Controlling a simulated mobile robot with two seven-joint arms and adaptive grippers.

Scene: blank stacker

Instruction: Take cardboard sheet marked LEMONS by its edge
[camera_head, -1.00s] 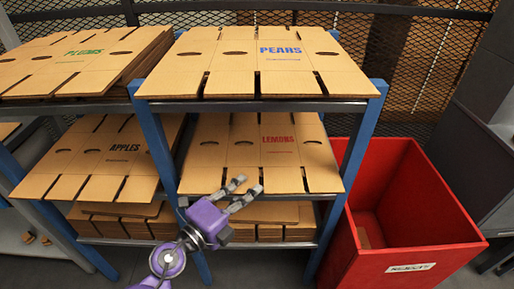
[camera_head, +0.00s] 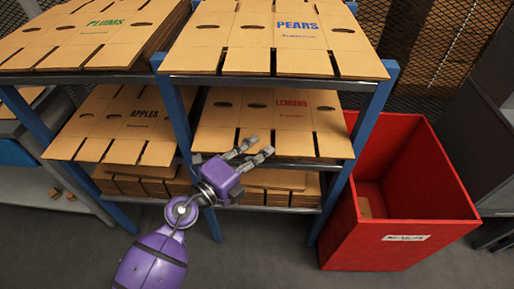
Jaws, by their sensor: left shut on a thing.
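The cardboard sheet marked LEMONS (camera_head: 260,120) is a flat brown die-cut blank with red print, lying on the middle shelf of the right-hand rack, under the PEARS shelf. My left gripper (camera_head: 262,150) is at its front edge, left of the middle, and is shut on that edge. The fingers overlap the sheet's front flaps and hide a small part of them. The sheet still lies flat. My right gripper is not in view.
The PEARS sheets (camera_head: 270,48) lie on the shelf above. APPLES (camera_head: 135,122) and PLUMS (camera_head: 95,38) sheets lie on the left rack. A blue post (camera_head: 180,120) stands just left of the LEMONS sheet. An open red bin (camera_head: 395,250) stands at the right.

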